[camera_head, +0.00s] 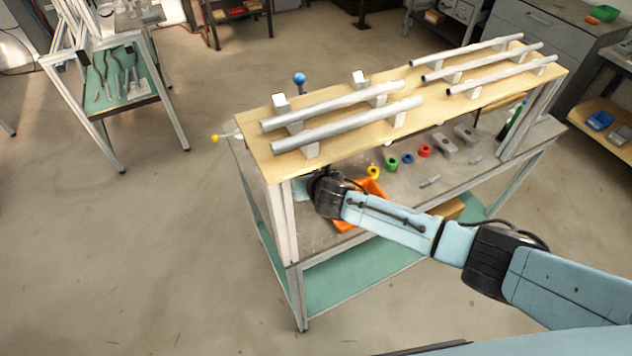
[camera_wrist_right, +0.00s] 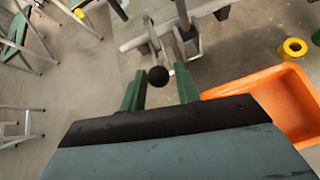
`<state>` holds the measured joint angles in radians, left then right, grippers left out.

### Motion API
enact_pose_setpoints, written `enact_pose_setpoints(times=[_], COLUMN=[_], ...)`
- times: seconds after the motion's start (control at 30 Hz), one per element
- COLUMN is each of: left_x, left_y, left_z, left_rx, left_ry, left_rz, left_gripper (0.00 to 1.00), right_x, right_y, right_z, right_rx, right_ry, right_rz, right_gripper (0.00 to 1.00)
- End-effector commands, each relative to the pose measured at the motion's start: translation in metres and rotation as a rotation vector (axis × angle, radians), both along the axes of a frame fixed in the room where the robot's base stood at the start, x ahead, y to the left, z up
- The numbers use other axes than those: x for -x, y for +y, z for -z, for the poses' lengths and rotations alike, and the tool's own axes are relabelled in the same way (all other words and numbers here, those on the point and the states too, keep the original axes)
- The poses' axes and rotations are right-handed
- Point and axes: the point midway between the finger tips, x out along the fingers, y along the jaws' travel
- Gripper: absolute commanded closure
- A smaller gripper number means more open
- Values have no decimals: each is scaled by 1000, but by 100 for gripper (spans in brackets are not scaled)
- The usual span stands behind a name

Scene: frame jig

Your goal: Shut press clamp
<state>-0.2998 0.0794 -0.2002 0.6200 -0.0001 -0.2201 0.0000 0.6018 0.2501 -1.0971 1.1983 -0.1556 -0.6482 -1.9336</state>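In the right wrist view, a metal clamp (camera_wrist_right: 190,47) stands beyond my right gripper, with a black ball knob (camera_wrist_right: 158,76) on its lever. I take this to be the press clamp. The two green fingers of my right gripper (camera_wrist_right: 160,88) are apart, one on each side of the knob as seen from the wrist. I cannot tell whether either finger touches it. In the head view my right arm reaches in from the right, its wrist just below the front edge of the wooden board; the fingertips and this clamp are not clearly visible there. My left gripper is not in view.
The wooden board (camera_head: 430,112) carries several grey tubes on blocks above the lower bench top. An orange bin (camera_head: 345,224) lies beside my right wrist, with coloured rings (camera_head: 424,151) farther right.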

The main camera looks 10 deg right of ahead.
Motion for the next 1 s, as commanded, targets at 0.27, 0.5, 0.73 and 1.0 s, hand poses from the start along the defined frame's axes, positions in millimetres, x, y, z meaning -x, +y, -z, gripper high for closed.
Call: enact_pose_setpoints(times=[0.27, 0.5, 0.73, 1.0], left_x=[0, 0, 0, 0], left_y=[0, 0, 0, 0], left_z=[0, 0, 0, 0], left_rx=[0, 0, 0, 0], left_ry=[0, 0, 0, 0], left_rz=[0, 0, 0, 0], left_gripper=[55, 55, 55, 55], right_x=[29, 52, 61, 62], right_y=[-8, -14, -16, -16], right_z=[-21, -37, -44, -45], right_rx=[0, -1, 0, 0], right_ry=[1, 1, 1, 1], right_rz=[-1, 0, 1, 1], right_gripper=[68, 68, 68, 68])
